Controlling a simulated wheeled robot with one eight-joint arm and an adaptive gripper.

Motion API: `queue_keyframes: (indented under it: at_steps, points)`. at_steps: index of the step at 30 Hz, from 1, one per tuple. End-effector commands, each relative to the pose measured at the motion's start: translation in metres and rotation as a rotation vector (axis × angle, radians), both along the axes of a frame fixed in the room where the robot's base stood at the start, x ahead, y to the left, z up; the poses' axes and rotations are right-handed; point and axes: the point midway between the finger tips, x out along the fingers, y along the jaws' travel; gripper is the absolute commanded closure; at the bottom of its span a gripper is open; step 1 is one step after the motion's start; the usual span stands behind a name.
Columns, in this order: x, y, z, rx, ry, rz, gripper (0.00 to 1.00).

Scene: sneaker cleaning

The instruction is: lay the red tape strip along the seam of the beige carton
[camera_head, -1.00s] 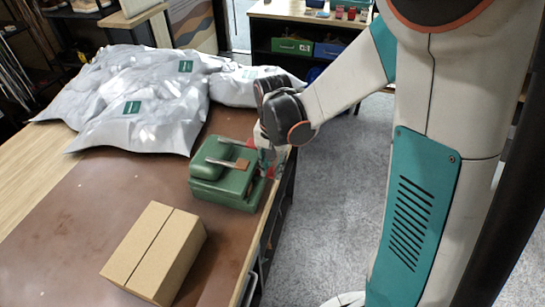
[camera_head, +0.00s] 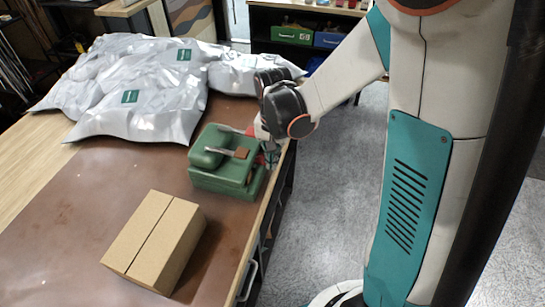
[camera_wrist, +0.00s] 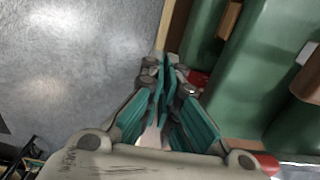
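The beige carton (camera_head: 168,249) sits closed on the brown mat near the table's front edge, its seam (camera_head: 149,231) running lengthwise along the top. A green tape dispenser (camera_head: 213,176) stands behind it, near the table's right edge; it also shows in the wrist view (camera_wrist: 259,70). My gripper (camera_wrist: 166,62) points down beside the dispenser's right side. Its teal fingertips are close together, and I cannot tell whether they touch or pinch something. A small red piece (camera_wrist: 198,78) shows by the dispenser next to the fingers; I cannot tell whether it is the tape strip.
Grey plastic packages (camera_head: 140,85) cover the back of the table. The brown mat (camera_head: 60,225) is bare left of the carton. Open floor (camera_head: 335,190) lies right of the table edge. A shelf with green and blue bins (camera_head: 293,36) stands at the back.

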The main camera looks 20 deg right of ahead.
Motion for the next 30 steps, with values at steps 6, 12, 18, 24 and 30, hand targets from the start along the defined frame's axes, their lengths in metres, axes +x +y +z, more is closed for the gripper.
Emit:
queue_keyframes:
  at_steps: [6, 12, 18, 24, 30]
  points:
    - [-0.006, -0.008, 0.0, 0.0, 0.0, -0.002, 1.0]
    - [-0.011, -0.016, 0.0, 0.0, 0.0, -0.001, 1.0]
    - [-0.017, -0.023, 0.001, 0.0, 0.0, -0.002, 1.0]
    - [-0.022, -0.03, 0.001, 0.0, 0.0, -0.001, 1.0]
    - [-0.027, -0.038, 0.001, 0.0, 0.0, -0.002, 1.0]
